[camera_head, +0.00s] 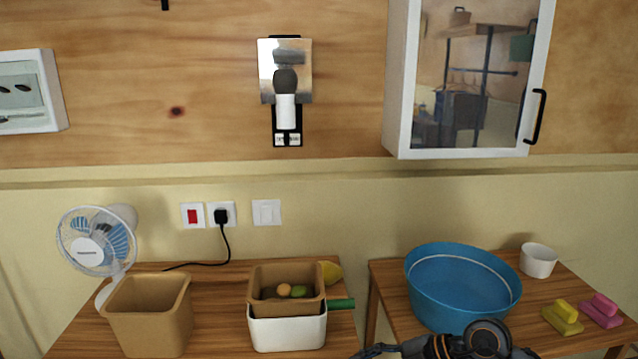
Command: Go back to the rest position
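Dark parts of my own arm with orange rings (484,340) show at the bottom edge, right of centre, in front of the blue basin. I take them to be my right arm. Its fingers are cut off or too unclear to tell whether they are open or shut. My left gripper is not in view. No object is visibly held.
A left table (222,286) carries a fan (88,242), a tan bin (150,318) and stacked tan (287,275) and white (288,331) containers with fruit. A right table (540,292) carries a blue basin (462,290), white cup (538,260) and yellow (562,317) and pink (601,310) items. A cabinet (466,75) hangs above.

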